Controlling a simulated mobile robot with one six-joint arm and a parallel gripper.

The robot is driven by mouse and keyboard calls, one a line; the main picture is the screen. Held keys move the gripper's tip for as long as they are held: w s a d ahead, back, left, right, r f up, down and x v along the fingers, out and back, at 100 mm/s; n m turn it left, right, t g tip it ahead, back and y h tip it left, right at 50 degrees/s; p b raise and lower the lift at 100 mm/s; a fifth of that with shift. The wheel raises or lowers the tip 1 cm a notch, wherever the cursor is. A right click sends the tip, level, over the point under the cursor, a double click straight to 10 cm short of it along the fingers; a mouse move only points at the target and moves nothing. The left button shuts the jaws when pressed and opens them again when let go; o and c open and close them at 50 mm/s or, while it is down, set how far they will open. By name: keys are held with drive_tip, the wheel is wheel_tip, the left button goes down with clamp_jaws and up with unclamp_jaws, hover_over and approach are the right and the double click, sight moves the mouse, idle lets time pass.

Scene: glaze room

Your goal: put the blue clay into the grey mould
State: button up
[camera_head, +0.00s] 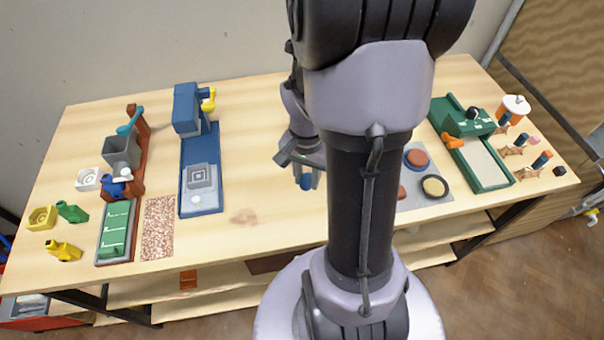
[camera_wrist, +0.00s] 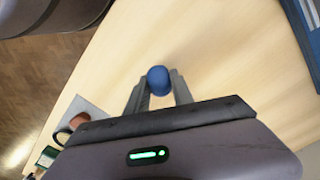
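The blue clay (camera_wrist: 158,80) is a small rounded lump between my gripper's fingertips in the wrist view. My gripper (camera_wrist: 159,88) is shut on it, with one finger against each side. In the head view the blue clay (camera_head: 306,183) shows below my gripper (camera_head: 307,176), partly covered by the fingers, near the middle of the table. I cannot tell its exact height above the top. The grey mould (camera_head: 200,171) is a square block on the bed of the blue press (camera_head: 203,143), to the left of my gripper. A small whitish spot shows at its front.
Left of the press stand a grey hopper (camera_head: 122,151), a white mould (camera_head: 87,179), a yellow mould (camera_head: 42,218) and a green ribbed tray (camera_head: 116,231). Right are a grey mat (camera_head: 413,196) with round pots and a green machine (camera_head: 466,124). The wood between press and clay is clear.

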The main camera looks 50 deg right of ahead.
drive_tip(key=w+a+r+p, duration=0.1)
drive_tip(key=w, duration=0.1)
drive_tip(key=w+a+r+p, duration=0.1)
drive_tip(key=w+a+r, duration=0.1)
drive_tip(key=w+a+r+p, duration=0.1)
drive_tip(key=w+a+r, duration=0.1)
drive_tip(key=shift+w, duration=0.35)
drive_tip(key=shift+c, duration=0.2)
drive_tip(key=w+a+r+p, duration=0.2)
drive_tip(key=w+a, duration=0.2)
drive_tip(key=w, duration=0.1)
drive_tip(key=w+a, duration=0.2)
drive_tip(key=w, duration=0.1)
drive_tip(key=w+a+f, duration=0.1)
drive_tip(key=w+a, duration=0.2)
drive_tip(key=w, duration=0.1)
drive_tip(key=w+a, duration=0.3)
drive_tip(key=shift+w+f, duration=0.25)
drive_tip(key=shift+w, duration=0.1)
drive_tip(key=shift+w+a, duration=0.15)
drive_tip(key=shift+w, duration=0.05)
drive_tip(key=shift+f, duration=0.15)
drive_tip(key=b, duration=0.4)
hover_over(199, 176)
drive_tip(key=shift+f, duration=2.15)
